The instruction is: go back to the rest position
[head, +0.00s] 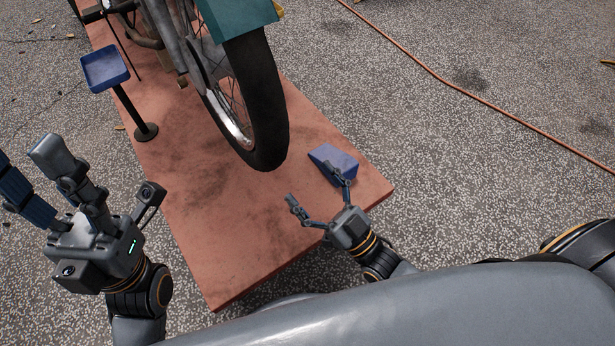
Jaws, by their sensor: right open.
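My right gripper (313,187) is open, its two fingers spread over the near right part of the reddish platform (225,255). Its right finger overlaps a blue wedge-shaped block (335,157) in the picture; whether they touch I cannot tell. Nothing shows between its fingers. My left gripper (45,175) is at the left edge, large and close to the camera, pointing up and left.
A motorcycle wheel (272,115) with a teal fender (238,18) stands on the platform, just beyond my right gripper. A small blue tray (105,66) on a black stand is at upper left. An orange cable (440,77) crosses the speckled ground, which is otherwise mostly clear on the right.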

